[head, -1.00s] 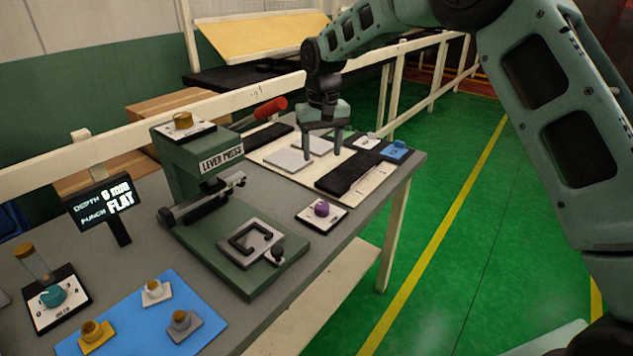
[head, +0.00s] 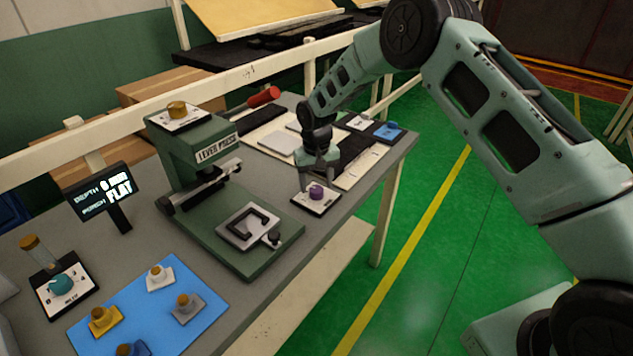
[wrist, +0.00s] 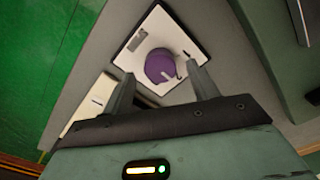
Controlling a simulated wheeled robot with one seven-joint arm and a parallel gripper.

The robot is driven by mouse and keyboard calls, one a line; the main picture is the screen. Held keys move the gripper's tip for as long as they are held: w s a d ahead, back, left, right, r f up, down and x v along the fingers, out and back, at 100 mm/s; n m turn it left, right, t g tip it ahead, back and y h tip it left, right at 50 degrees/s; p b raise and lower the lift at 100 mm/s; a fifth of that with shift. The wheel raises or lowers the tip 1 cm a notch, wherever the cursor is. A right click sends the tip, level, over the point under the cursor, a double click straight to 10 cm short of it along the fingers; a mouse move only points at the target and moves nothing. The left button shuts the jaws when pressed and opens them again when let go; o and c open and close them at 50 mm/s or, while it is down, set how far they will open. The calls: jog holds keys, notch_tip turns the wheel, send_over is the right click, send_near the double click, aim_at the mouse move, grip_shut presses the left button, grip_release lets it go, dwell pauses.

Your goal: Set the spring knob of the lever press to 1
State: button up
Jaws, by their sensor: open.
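The lever press (head: 205,165) is green and stands on the grey table. A purple knob (head: 316,192) sits on a white square plate (head: 326,203) to the right of the press base; I cannot read a name on it. In the wrist view the purple knob (wrist: 160,66) has a pale pointer line toward its lower right, and the marks on its plate (wrist: 188,50) are too small to read. My gripper (head: 317,182) is open and points down over the purple knob. In the wrist view its fingertips (wrist: 161,80) lie apart on either side of the knob, not visibly touching it.
A teal dial (head: 61,285) stands at the left, beside a display (head: 103,196) reading depth 0 mm and punch FLAT. A blue mat (head: 140,310) holds several small knobbed pieces. A brass knob (head: 177,109) tops the press. A red handle (head: 263,97) sticks out behind.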

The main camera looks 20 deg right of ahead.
jog(key=shift+f, duration=0.85)
jog(key=shift+c, duration=0.3)
jog(key=c, duration=0.9)
